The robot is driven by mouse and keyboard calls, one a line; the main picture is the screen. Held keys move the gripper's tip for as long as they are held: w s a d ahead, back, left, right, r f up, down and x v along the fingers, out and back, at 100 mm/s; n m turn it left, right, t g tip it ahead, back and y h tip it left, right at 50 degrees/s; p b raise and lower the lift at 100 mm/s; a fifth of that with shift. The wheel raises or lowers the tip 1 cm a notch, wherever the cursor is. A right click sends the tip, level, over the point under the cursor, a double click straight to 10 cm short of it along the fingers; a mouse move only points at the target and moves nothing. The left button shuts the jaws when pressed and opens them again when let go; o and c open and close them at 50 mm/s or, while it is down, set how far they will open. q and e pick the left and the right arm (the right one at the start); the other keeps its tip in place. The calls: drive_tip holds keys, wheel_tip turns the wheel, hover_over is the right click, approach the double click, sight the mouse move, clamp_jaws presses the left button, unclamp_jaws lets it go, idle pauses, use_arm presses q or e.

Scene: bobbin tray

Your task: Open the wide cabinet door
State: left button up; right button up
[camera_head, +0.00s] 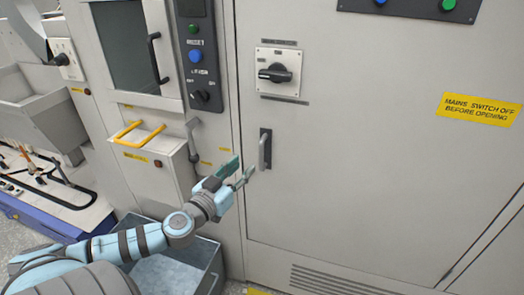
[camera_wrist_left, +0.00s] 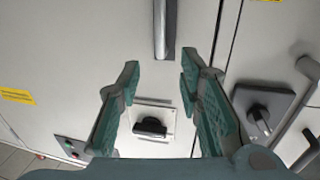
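The wide cabinet door (camera_head: 370,150) is a large light grey panel filling the right of the head view, and it looks shut. Its upright grey bar handle (camera_head: 265,149) is near the left edge of the door. The handle also shows at the top of the left wrist view (camera_wrist_left: 165,28). My left gripper (camera_head: 243,171) is open and empty, just left of and slightly below the handle in the head view. In the left wrist view its fingers (camera_wrist_left: 160,72) are spread, with the handle beyond the tips and apart from them. My right gripper is not in view.
A black rotary switch (camera_head: 275,73) is above the handle. A yellow warning label (camera_head: 478,109) is on the door. To the left are a narrow control panel (camera_head: 199,55), a yellow handle (camera_head: 139,133) and a grey lever (camera_head: 192,138). A grey open bin (camera_head: 208,270) stands below my left arm.

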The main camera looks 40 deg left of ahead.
sight(260, 150)
use_arm(q)
drive_tip(key=w+p, duration=0.1)
drive_tip(key=w, duration=0.2)
drive_tip(key=w+a+p, duration=0.1)
drive_tip(key=w, duration=0.3)
drive_tip(key=w+p, duration=0.2)
drive_tip(key=w, duration=0.2)
drive_tip(key=shift+w+a, duration=0.1)
drive_tip(key=shift+a, duration=0.1)
drive_tip(key=shift+a+f, duration=0.1)
drive_tip(key=shift+a, duration=0.1)
clamp_jaws()
